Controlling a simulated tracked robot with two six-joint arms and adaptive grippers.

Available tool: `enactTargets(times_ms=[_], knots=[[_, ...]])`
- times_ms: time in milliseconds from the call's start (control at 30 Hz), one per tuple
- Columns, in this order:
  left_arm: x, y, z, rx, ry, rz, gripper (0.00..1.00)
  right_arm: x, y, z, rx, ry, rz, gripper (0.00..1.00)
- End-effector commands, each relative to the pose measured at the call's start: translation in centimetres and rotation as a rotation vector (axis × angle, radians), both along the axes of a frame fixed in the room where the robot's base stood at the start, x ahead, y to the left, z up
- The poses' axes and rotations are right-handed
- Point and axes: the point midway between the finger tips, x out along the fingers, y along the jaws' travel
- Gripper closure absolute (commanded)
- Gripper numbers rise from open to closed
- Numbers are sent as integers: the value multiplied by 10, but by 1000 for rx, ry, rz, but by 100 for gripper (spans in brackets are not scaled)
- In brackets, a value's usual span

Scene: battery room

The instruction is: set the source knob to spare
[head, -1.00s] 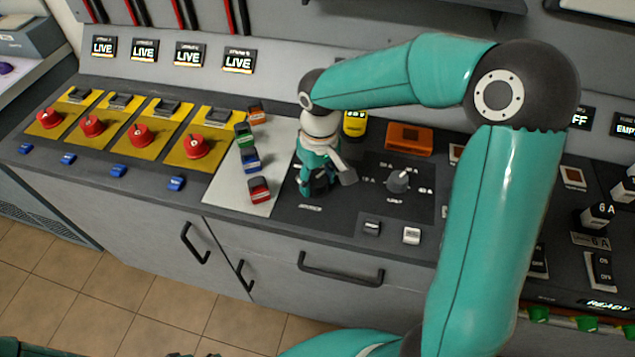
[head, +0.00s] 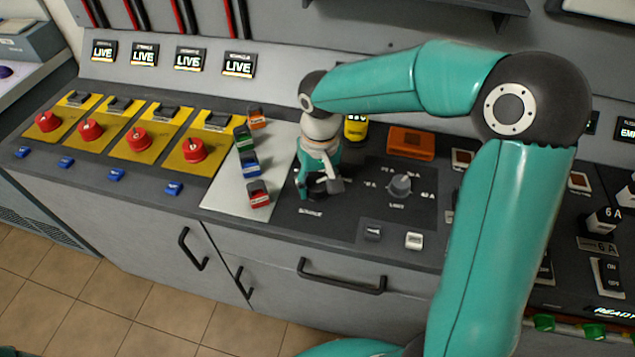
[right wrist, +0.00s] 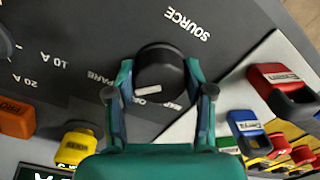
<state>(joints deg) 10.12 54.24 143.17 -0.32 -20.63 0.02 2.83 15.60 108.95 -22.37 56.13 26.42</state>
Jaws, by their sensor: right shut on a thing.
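The source knob (right wrist: 163,68) is a round black knob on the dark panel, below the SOURCE print in the right wrist view. A small white mark shows on its edge. The SPARE label (right wrist: 101,77) is to its left in that view; other labels beside it are partly covered. My right gripper (right wrist: 160,82) is shut on the knob, one finger on each side. My left gripper is not in view.
The limit knob (head: 400,185) stands to the right of the gripper. A yellow block (head: 356,128) and an orange block (head: 411,143) are behind. Several coloured tagged blocks, including a red one (head: 259,195), lie on the pale strip at left. Red knobs sit farther left.

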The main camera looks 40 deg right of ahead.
Motion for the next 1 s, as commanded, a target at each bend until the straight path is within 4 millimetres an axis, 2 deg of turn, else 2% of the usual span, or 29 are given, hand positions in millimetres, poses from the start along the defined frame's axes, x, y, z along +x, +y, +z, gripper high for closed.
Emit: enactTargets(times_ms=[33, 167, 567, 767, 1000], knots=[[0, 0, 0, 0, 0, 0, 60, 2, 0, 2, 0, -7, -4, 44], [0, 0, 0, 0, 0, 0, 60, 1, 0, 1, 1, -5, -3, 23], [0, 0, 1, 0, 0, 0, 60, 1, 0, 4, 0, -3, -1, 22], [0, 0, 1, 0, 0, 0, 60, 2, -1, 28, -1, -6, -1, 22], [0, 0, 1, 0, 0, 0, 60, 2, -2, 76, 0, -8, 0, 22]])
